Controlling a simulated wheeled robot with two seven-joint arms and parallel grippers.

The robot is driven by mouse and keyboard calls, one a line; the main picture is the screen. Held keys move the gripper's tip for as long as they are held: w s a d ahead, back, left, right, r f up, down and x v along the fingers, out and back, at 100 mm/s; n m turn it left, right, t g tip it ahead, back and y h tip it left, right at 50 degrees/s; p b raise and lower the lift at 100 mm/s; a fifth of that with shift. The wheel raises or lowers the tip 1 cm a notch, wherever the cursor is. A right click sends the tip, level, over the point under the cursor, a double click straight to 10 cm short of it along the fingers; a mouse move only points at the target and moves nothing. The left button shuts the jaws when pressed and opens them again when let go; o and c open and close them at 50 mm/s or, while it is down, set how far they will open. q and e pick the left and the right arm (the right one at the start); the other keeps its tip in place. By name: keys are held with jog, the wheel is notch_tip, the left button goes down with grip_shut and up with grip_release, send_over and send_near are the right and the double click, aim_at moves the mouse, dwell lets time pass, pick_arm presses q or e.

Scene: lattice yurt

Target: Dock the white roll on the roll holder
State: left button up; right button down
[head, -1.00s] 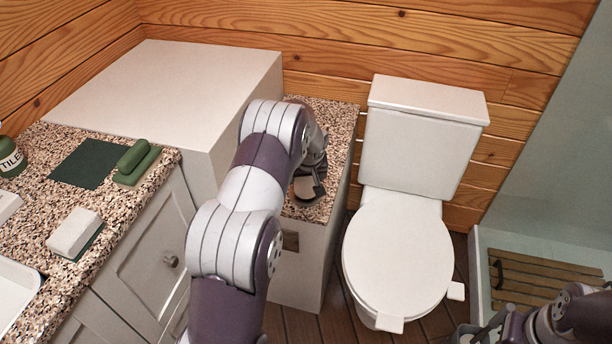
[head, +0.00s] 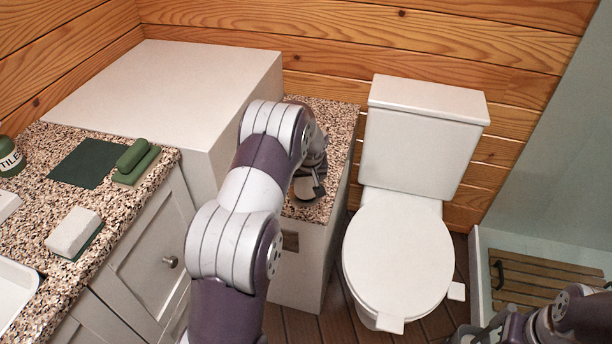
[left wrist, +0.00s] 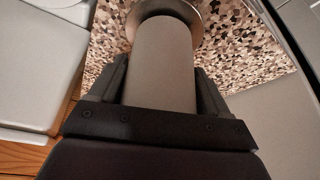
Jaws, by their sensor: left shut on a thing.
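The white roll (left wrist: 165,65) looks greyish in the left wrist view and sits between the two dark fingers of my left gripper (left wrist: 160,85). The gripper is shut on it. The roll's far end overlaps a round metallic disc, apparently the base of the roll holder (left wrist: 197,24), on the speckled counter. I cannot tell whether the roll is around a post, or touching the disc. In the head view my left gripper (head: 312,180) is over the narrow counter, with the arm hiding much of it. My right gripper (head: 478,336) is partly cut off at the bottom right; its fingers are unclear.
The narrow speckled counter (head: 336,122) stands between a large white box (head: 170,85) and the toilet (head: 398,250). A wider counter at left holds a bottle (head: 10,158), a green brush (head: 137,160) and a white block (head: 73,231). A slatted mat (head: 545,282) lies at right.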

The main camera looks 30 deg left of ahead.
pick_arm(q)
jog(key=shift+f+b, duration=0.3)
jog(key=shift+f, duration=0.1)
jog(key=o, duration=0.8)
jog(key=shift+r, duration=0.1)
jog(key=shift+s+d+r+p, duration=0.1)
jog(key=shift+r+p, duration=0.25)
jog(key=shift+r, duration=0.05)
jog(key=p+v, duration=0.4)
jog(key=v, duration=0.6)
